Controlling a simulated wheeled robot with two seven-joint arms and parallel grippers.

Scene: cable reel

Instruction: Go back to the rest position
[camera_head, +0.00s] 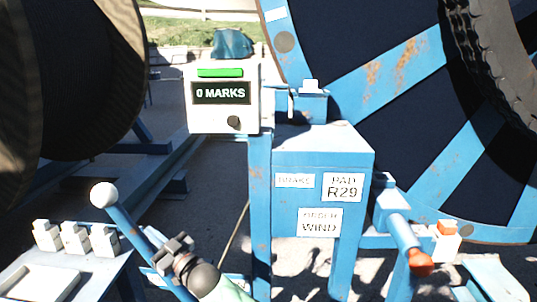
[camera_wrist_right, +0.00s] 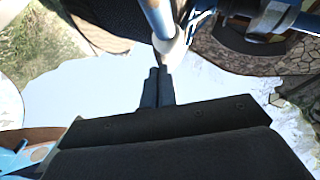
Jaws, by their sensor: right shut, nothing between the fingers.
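My right gripper (camera_head: 170,252) shows low in the head view, its arm coming in from the bottom edge. It is shut and empty, beside the blue lever (camera_head: 128,226) with the white ball knob (camera_head: 104,195). In the right wrist view the shut dark fingers (camera_wrist_right: 158,80) point up the picture. A pale rounded end of a blue bar (camera_wrist_right: 172,50) shows just at their tips; I cannot tell whether they touch. My left gripper is in neither view.
A blue stand (camera_head: 320,165) carries a display box (camera_head: 225,122) reading "0 MARKS". Large reels stand left (camera_head: 75,80) and right (camera_head: 400,65). A blue handle with an orange tip (camera_head: 408,240) is at the right. A panel with white blocks (camera_head: 75,238) is lower left.

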